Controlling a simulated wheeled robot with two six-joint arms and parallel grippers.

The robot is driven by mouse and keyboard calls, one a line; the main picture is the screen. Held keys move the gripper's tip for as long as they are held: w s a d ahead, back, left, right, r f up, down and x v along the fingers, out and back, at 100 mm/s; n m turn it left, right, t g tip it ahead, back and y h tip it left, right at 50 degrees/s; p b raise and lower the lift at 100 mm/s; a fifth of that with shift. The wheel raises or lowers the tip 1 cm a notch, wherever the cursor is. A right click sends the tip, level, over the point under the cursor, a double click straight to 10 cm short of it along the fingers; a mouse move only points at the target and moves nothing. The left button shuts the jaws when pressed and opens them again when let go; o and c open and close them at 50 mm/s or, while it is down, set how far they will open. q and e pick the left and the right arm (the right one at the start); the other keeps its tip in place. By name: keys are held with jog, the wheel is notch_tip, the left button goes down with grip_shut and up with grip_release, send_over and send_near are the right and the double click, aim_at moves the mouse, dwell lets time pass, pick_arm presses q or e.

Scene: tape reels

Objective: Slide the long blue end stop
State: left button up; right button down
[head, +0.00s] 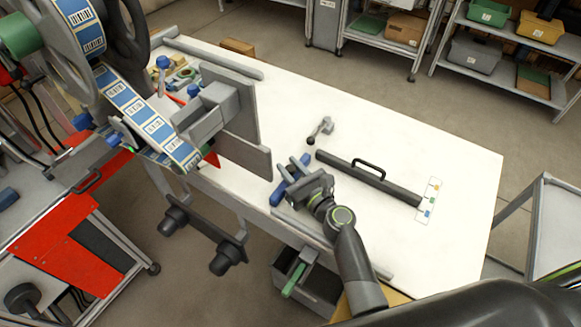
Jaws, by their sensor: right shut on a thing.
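The long blue end stop (279,193) lies near the front edge of the white table, left of the long dark bar. My right gripper (303,179) is shut on it, and the jaws hide part of its middle. Its blue ends show on both sides of the gripper. I cannot tell whether it touches the table along its whole length. My left gripper is not in view.
The dark bar (366,177) with a handle lies just right of the gripper, beside a marked strip (428,201). A small lever (321,128) stands behind. A grey upright plate (241,152) and label tape (150,124) are left.

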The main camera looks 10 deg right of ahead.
jog(key=s+d+b, duration=0.1)
jog(key=s+d, duration=0.9)
jog(key=shift+s+d+b, duration=0.3)
jog(key=shift+s+d, duration=0.05)
jog(key=shift+s, duration=0.05)
jog(key=c, duration=1.2)
grip_release()
jog(key=shift+o, duration=0.2)
